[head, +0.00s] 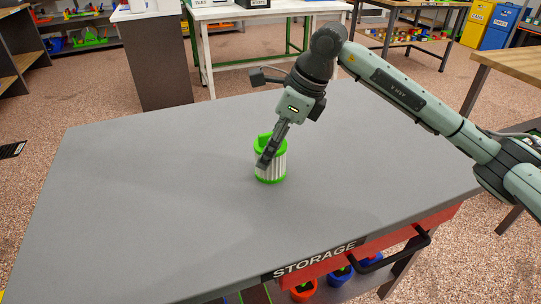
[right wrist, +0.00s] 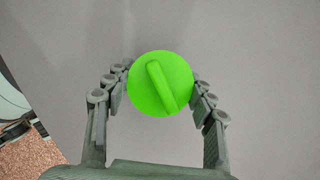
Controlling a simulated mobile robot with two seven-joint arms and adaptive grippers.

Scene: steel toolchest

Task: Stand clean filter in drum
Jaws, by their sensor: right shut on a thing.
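A filter (head: 270,172) with a white pleated side and green end caps stands upright on the grey top of the toolchest. My right gripper (head: 264,161) is shut on it from above and behind, with one finger across its side. In the right wrist view the filter's round green cap (right wrist: 177,75) with a raised bar handle sits between the two fingers (right wrist: 160,92), one on each side. The filter's base looks to be at the table top; I cannot tell if it is slightly lifted. No drum shows in either view. My left gripper is not in view.
The grey toolchest top (head: 150,190) is otherwise clear. A red drawer front with a dark handle (head: 405,255) and a STORAGE label (head: 315,259) is at the near edge. Workbenches (head: 270,12) and blue and yellow cabinets (head: 498,27) stand farther back.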

